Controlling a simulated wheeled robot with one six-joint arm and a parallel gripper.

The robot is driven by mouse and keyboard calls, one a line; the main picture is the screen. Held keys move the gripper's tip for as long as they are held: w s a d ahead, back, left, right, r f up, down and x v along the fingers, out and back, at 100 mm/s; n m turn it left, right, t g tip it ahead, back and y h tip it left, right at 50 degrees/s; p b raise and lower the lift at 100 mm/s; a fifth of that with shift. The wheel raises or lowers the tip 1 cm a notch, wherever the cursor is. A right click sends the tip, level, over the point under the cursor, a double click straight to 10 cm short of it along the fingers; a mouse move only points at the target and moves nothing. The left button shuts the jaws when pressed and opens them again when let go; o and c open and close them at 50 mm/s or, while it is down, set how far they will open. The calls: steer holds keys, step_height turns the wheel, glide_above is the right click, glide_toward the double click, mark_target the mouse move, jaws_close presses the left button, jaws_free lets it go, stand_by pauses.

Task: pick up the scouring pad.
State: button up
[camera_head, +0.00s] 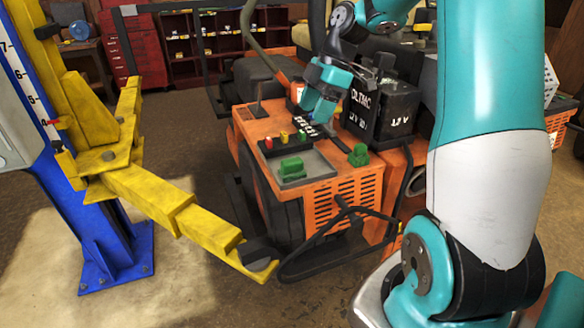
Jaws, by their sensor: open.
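A green block (292,168) lies on a grey panel in the top of the orange mower (330,192). A second green piece (358,155) sits to its right, near the edge of the mower's top. Either could be the scouring pad; at this size I cannot tell which. My gripper (316,116) is open and points down over the rear part of the mower's top, behind both green pieces and apart from them. Its fingertips are small, and I see nothing held in them.
A black battery (380,108) stands right of my gripper. Small red, yellow and green pieces (284,138) line the panel's back edge. A yellow lift arm (180,212) reaches from the blue post (95,225) toward the mower.

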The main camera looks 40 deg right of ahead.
mark_target(292, 160)
steer(key=p+x, duration=0.2)
steer(key=x, duration=0.6)
steer(key=shift+a+f, duration=0.15)
steer(key=shift+f, duration=0.1)
steer(key=p+x, duration=0.1)
steer(key=x, duration=0.1)
steer(key=p+x, duration=0.1)
steer(key=x, duration=0.1)
steer(key=shift+s+a+p, duration=0.15)
steer(key=shift+a+p, duration=0.1)
steer(key=shift+p, duration=0.1)
steer(key=shift+a+f, duration=0.15)
steer(key=shift+f, duration=0.4)
steer(key=c, duration=0.7)
